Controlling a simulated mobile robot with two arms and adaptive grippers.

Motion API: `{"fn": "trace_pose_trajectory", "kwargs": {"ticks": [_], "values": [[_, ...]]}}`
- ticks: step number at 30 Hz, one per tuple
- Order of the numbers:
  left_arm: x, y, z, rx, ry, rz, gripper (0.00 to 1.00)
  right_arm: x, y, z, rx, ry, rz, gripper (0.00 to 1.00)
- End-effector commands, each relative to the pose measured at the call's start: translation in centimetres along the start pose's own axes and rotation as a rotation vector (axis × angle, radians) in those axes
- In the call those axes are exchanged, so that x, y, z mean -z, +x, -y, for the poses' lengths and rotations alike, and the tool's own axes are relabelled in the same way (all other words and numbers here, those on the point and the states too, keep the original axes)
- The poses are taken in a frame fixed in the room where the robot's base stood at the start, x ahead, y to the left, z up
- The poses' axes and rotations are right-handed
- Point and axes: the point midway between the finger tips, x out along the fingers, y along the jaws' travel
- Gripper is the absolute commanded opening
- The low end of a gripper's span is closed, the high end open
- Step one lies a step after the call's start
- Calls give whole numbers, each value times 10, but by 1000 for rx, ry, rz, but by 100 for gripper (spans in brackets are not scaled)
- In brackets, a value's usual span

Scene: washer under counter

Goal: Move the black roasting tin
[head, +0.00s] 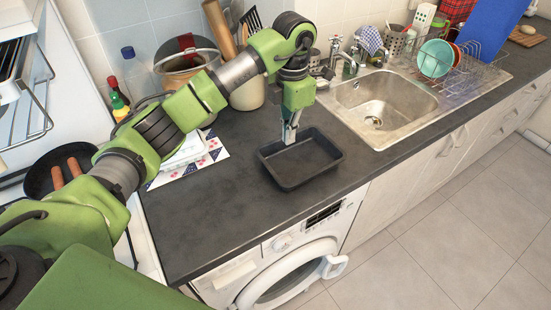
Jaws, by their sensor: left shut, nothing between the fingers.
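The black roasting tin (312,171) is a shallow rectangular pan that lies flat and empty on the dark counter above the washing machine. My left gripper (289,139) points down at the tin's far left edge. Its fingers are shut, with nothing held between them. Whether the fingertips touch the rim cannot be told from this view. My right gripper is not in view.
A steel sink (388,98) is right of the tin, with a dish rack (462,68) beyond it. The washer door (297,282) stands open below. Bare counter (215,220) lies left of the tin. A frying pan (50,165) is at far left.

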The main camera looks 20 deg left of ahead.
Motion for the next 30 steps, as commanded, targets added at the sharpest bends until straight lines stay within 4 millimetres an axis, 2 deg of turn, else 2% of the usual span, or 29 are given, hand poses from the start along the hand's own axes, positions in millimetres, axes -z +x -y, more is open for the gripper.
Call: {"fn": "trace_pose_trajectory", "kwargs": {"ticks": [1,11,15,19,30], "values": [[1,9,1,3,0,-5,0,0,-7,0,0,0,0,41],[1,79,2,6,1,-2,0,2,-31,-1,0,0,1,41],[22,75,1,2,1,1,0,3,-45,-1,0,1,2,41],[33,77,1,3,1,2,0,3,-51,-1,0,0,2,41],[40,79,1,3,1,3,0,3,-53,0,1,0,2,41]]}}
